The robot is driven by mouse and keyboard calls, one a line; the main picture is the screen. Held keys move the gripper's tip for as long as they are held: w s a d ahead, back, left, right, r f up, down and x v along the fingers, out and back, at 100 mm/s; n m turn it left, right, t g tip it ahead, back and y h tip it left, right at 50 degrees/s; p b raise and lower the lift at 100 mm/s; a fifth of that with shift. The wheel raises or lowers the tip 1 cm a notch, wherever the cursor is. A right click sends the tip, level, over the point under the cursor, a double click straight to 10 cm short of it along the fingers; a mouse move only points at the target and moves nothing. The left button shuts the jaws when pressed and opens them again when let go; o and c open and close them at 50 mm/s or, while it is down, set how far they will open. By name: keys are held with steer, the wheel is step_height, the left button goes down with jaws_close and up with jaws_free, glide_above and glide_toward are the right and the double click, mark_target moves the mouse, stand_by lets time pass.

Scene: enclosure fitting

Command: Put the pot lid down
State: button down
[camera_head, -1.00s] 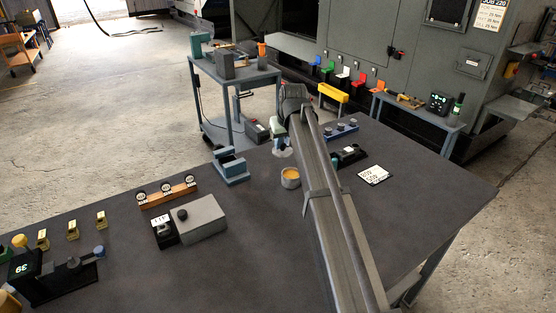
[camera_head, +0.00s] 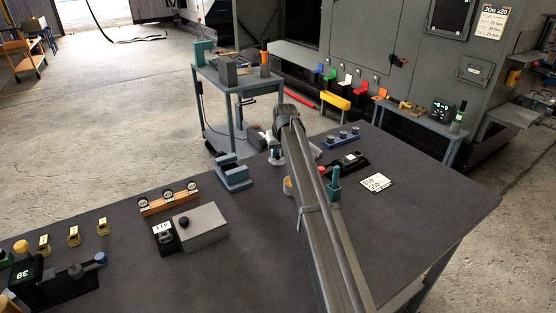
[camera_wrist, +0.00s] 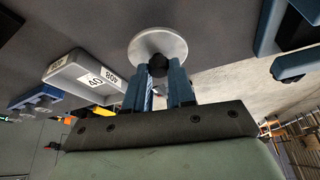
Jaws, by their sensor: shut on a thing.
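The pot lid is a pale grey disc (camera_wrist: 150,43) with a black knob (camera_wrist: 157,66) in the wrist view. My gripper (camera_wrist: 160,88) has its blue fingers closed on the knob. In the head view my gripper (camera_head: 272,140) is over the far edge of the table, with the pale lid (camera_head: 275,157) just below it. Whether the lid touches the table is unclear.
A blue holder (camera_head: 233,176) stands left of the lid. A blue rack (camera_head: 342,138), a black device (camera_head: 345,163), a teal item (camera_head: 333,188) and a white card (camera_head: 377,183) lie to the right. A grey box (camera_head: 202,226) stands nearer left. Bare table lies at front centre.

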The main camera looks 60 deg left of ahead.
mark_target(278, 158)
steer(key=shift+f, duration=1.7)
steer(key=shift+f, duration=0.1)
steer(key=c, duration=1)
jaws_free()
steer(key=shift+o, duration=0.2)
steer(key=v, duration=1.2)
steer(key=shift+w, duration=0.1)
